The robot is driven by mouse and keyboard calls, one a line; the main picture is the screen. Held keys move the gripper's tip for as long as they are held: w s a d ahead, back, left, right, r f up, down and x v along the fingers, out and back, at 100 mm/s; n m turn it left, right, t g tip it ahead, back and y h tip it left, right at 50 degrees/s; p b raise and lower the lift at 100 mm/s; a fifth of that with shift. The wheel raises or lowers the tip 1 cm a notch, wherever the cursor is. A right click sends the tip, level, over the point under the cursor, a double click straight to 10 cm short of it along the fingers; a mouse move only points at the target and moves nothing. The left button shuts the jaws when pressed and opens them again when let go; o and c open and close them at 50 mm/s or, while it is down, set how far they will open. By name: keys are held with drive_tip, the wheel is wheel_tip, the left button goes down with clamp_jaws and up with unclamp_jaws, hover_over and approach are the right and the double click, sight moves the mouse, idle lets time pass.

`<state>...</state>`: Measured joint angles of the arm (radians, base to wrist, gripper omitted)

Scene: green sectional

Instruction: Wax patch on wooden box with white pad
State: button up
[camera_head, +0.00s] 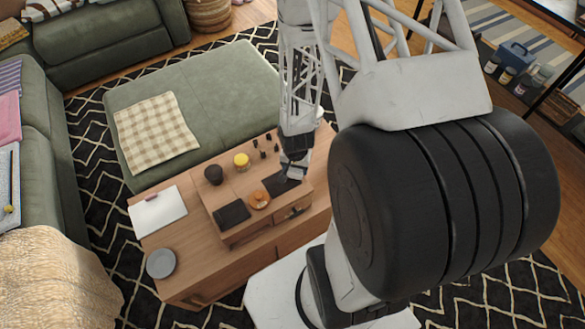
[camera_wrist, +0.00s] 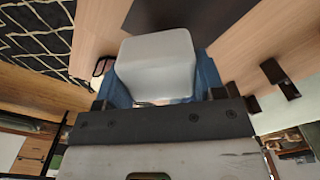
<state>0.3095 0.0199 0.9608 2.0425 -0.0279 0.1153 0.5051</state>
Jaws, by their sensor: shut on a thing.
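The wooden box (camera_head: 241,236) stands on the wooden coffee table, with two dark patches on its top, one at the left (camera_head: 232,213) and one at the right (camera_head: 279,184). My gripper (camera_head: 294,170) is over the box's right part, close by the right dark patch. In the wrist view, my gripper (camera_wrist: 160,88) is shut on a white pad (camera_wrist: 158,62), between blue fingers. A dark patch (camera_wrist: 163,16) shows beyond the pad on light wood. I cannot tell whether the pad touches the wood.
An orange round item (camera_head: 259,200) lies between the patches. A dark cup (camera_head: 213,174), a yellow-topped tin (camera_head: 241,161) and several small black pieces (camera_head: 263,147) stand behind. A white pad of paper (camera_head: 158,213) and a grey plate (camera_head: 161,263) lie left on the table.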

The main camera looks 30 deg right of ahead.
sight(269, 187)
drive_tip(key=shift+f, duration=0.1)
idle(0.3)
drive_tip(key=shift+a, duration=0.1)
drive_tip(key=shift+a+f, duration=0.1)
drive_tip(key=shift+a, duration=1.65)
drive_tip(key=shift+a, duration=0.1)
drive_tip(key=shift+a+f, duration=0.1)
drive_tip(key=shift+a, duration=1.6)
drive_tip(key=shift+a, duration=0.1)
drive_tip(key=shift+a+f, duration=0.1)
drive_tip(key=shift+a, duration=1.65)
drive_tip(key=shift+w+f, duration=0.1)
drive_tip(key=shift+w, duration=0.15)
drive_tip(key=shift+d, duration=0.15)
